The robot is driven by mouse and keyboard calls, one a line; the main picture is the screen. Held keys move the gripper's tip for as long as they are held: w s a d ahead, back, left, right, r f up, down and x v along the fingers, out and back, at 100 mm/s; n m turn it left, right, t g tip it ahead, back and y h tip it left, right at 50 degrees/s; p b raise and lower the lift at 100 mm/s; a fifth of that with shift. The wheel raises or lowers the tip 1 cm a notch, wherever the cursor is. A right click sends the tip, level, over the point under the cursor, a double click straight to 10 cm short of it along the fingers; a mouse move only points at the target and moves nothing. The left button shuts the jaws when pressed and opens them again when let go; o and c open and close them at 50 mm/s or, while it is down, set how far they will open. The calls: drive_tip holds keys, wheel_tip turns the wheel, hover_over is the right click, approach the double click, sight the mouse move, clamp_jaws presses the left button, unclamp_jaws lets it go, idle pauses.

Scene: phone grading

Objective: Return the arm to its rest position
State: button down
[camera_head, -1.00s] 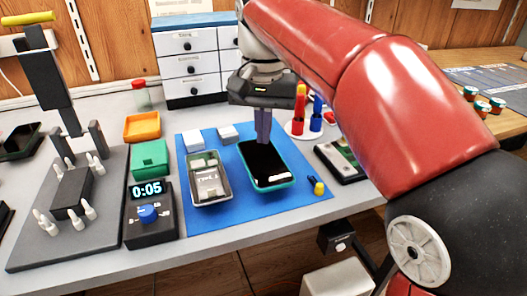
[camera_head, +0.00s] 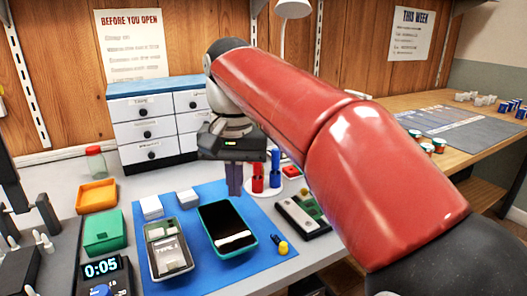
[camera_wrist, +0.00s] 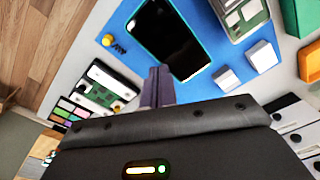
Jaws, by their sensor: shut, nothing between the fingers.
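My gripper (camera_head: 234,178) is raised above the back edge of the blue mat (camera_head: 190,204), its fingers together with nothing between them. In the wrist view the shut fingers (camera_wrist: 157,86) point toward the bench beside the phone. A teal-edged phone (camera_head: 228,229) with a dark screen and a white strip on it lies on the mat, in front of and below my gripper. It also shows in the wrist view (camera_wrist: 172,36). My red arm reaches in from the right and hides part of the bench behind it.
An opened device in a grey tray (camera_head: 168,249) lies left of the phone. White drawers (camera_head: 155,128) stand behind.

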drive_tip(key=s+d+f+t, duration=0.1)
drive_tip(key=s+d+f, duration=0.2)
drive_tip(key=d, duration=0.5)
drive_tip(key=s+d+f+t, duration=0.2)
drive_tip(key=s+d, duration=0.1)
drive_tip(key=d, duration=0.5)
drive_tip(key=s+d+f+t, duration=0.2)
drive_tip(key=s+d+f, duration=0.5)
drive_tip(key=f, duration=0.4)
drive_tip(key=shift+s+d, duration=0.25)
drive_tip(key=shift+s, duration=0.65)
